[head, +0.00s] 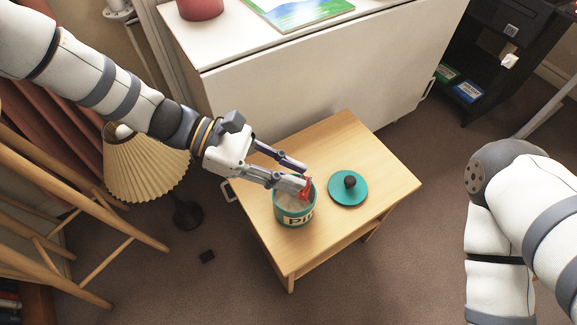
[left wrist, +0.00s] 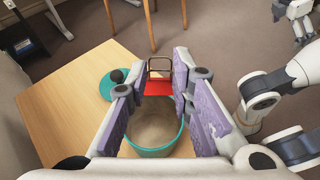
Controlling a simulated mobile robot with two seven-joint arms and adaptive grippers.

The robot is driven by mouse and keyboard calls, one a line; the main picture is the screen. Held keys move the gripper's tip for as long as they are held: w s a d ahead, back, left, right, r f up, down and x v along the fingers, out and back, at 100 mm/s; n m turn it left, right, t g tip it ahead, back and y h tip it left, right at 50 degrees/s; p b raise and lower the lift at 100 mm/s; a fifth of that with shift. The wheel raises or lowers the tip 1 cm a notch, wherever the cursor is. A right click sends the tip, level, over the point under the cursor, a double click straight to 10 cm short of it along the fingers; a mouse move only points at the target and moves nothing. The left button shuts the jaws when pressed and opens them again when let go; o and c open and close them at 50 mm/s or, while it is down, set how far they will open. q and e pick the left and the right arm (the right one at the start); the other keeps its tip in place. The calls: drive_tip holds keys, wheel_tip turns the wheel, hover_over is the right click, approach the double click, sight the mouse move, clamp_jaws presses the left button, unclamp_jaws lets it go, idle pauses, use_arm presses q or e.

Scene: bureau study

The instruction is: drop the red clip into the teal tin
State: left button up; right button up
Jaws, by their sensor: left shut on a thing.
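The red clip (head: 306,189) is held between the fingertips of my left gripper (head: 303,178). In the left wrist view the clip (left wrist: 160,86) shows a red body and a dark wire loop, with a finger on each side. The open teal tin (head: 294,212) stands upright on the small wooden table, with a pale label partly reading "PI". The clip is over the tin's mouth, toward its far rim in the left wrist view. The tin's inside (left wrist: 157,128) looks pale and empty.
A teal lid with a dark knob (head: 348,189) lies on the wooden table (head: 340,140) beside the tin. A white cabinet (head: 320,75) stands behind. A pleated lamp (head: 146,165) and a wooden rack (head: 75,215) stand at the left. The table's right part is clear.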

use_arm(q)
drive_tip(key=o, duration=0.9)
drive_tip(key=v, duration=1.2)
